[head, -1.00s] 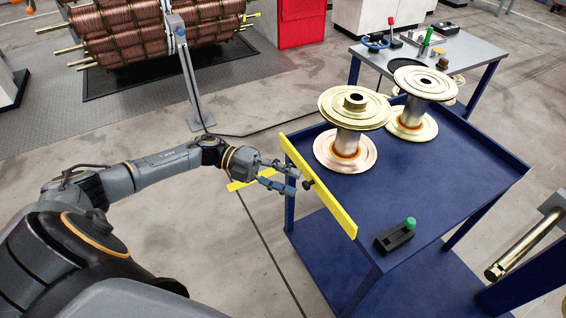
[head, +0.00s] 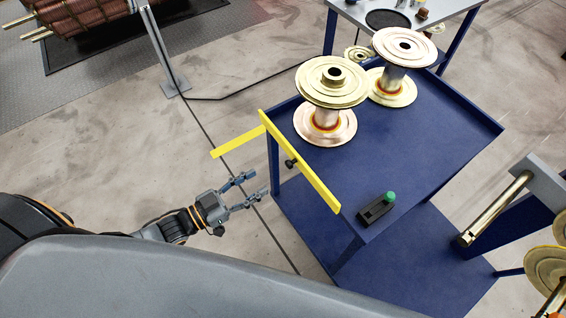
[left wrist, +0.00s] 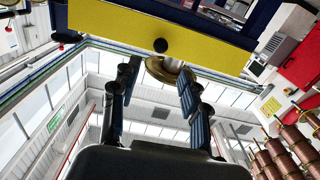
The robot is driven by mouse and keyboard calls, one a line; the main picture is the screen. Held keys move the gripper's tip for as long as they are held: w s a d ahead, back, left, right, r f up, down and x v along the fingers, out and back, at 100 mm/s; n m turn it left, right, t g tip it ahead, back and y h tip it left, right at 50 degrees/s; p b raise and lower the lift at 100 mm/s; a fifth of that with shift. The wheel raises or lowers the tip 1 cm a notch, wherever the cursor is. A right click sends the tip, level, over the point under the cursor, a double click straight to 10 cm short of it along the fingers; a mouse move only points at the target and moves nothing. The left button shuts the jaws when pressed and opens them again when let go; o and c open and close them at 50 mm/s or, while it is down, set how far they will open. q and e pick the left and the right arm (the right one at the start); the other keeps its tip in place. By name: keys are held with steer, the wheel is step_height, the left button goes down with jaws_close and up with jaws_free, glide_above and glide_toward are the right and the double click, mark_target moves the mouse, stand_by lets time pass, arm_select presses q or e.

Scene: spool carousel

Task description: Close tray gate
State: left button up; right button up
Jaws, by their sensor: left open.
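The tray gate is a yellow bar (head: 312,178) standing along the left edge of the blue tray cart (head: 420,150). It has a black knob (head: 290,163) on its outer face. In the left wrist view the yellow gate (left wrist: 110,22) spans the top, with its knob (left wrist: 161,45) facing me. My left gripper (head: 259,184) is open and empty, to the left of the gate and apart from the knob. Its fingers also show in the left wrist view (left wrist: 157,78), below the knob. My right gripper is not in view.
Two metal spools (head: 326,118) (head: 392,85) stand on the tray. A black box with a green button (head: 377,208) sits near its front corner. A yellow strip (head: 236,143) shows left of the gate. A grey post (head: 160,50) stands farther back. Floor around the gripper is clear.

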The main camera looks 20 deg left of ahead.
mark_target(287, 164)
arm_select(q)
steer(key=x, duration=1)
steer(key=shift+c, duration=0.2)
jaws_close()
steer(key=r+p, duration=0.1)
steer(key=p, duration=0.2)
steer(key=shift+w+d+g, duration=0.15)
steer(key=shift+g, duration=0.15)
steer(key=shift+w+g+y+p, duration=0.1)
steer(key=shift+g+y+p, duration=0.25)
steer(key=shift+p, duration=0.25)
steer(key=shift+f, duration=0.2)
